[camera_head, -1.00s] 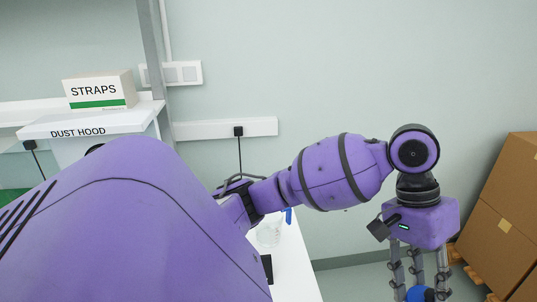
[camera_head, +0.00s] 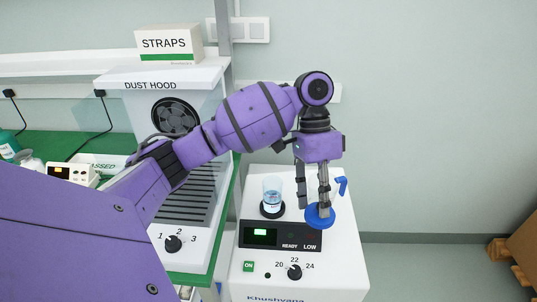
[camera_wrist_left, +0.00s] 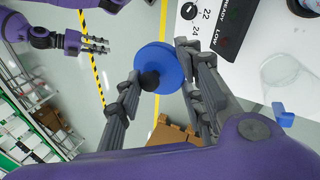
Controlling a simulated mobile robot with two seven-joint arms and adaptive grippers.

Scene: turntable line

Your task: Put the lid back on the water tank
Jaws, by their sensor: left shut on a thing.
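The blue round lid (camera_head: 320,218) is held by my left gripper (camera_head: 313,203), whose fingers are shut on it. In the left wrist view the lid (camera_wrist_left: 172,62) shows its black knob (camera_wrist_left: 150,81) between the fingers. The lid is in the air in front of the white machine's right side. The clear water tank, with a blue tap (camera_head: 342,185), is largely hidden behind the gripper in the head view; in the left wrist view the tank (camera_wrist_left: 287,82) stands apart from the lid. My right gripper (camera_wrist_left: 95,45) appears empty with fingers apart in the left wrist view.
A dust hood (camera_head: 165,75) stands on the green bench further left. Cardboard boxes (camera_head: 518,240) are on the right.

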